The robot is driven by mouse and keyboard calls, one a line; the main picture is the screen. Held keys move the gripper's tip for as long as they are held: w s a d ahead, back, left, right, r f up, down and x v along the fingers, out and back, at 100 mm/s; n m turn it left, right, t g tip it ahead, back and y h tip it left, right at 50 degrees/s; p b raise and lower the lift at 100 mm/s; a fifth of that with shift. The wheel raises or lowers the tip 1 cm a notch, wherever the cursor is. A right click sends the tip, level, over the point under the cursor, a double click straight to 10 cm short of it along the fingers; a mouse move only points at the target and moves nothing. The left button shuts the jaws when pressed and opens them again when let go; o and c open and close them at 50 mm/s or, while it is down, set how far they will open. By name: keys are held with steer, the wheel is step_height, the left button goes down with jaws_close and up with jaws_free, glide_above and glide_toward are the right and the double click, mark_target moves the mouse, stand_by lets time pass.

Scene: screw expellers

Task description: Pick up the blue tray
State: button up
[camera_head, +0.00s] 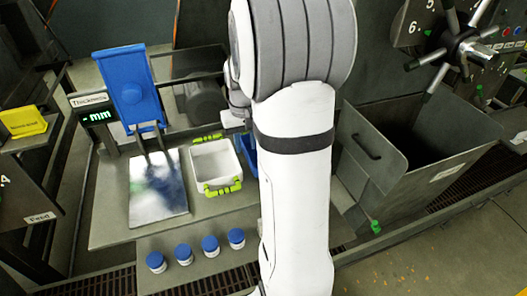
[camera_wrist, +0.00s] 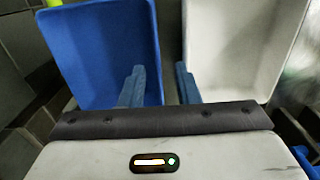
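The blue tray (camera_wrist: 103,50) fills the left of the wrist view, with its open inside showing. In the head view only a strip of the blue tray (camera_head: 248,152) shows, right of the white tray; my arm hides the rest. My gripper (camera_wrist: 158,84) is open in the wrist view. Its left finger overlaps the blue tray's inside and its right finger is by the white tray. The blue tray's right wall lies in the gap between the fingers. I cannot tell whether either finger touches a tray. The gripper's fingers are hidden in the head view.
The white tray (camera_head: 212,165) with green handles stands close beside the blue tray. A shiny metal plate (camera_head: 158,186) lies further left below a blue panel (camera_head: 133,88). Several blue-capped jars (camera_head: 210,246) stand in front. A dark open bin (camera_head: 420,140) stands right of my arm.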

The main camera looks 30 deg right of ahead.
step_height(320, 180, down, 3)
steer(key=shift+w+f, duration=0.1)
steer(key=shift+d, duration=0.1)
steer(key=shift+c, duration=0.2)
jaws_close()
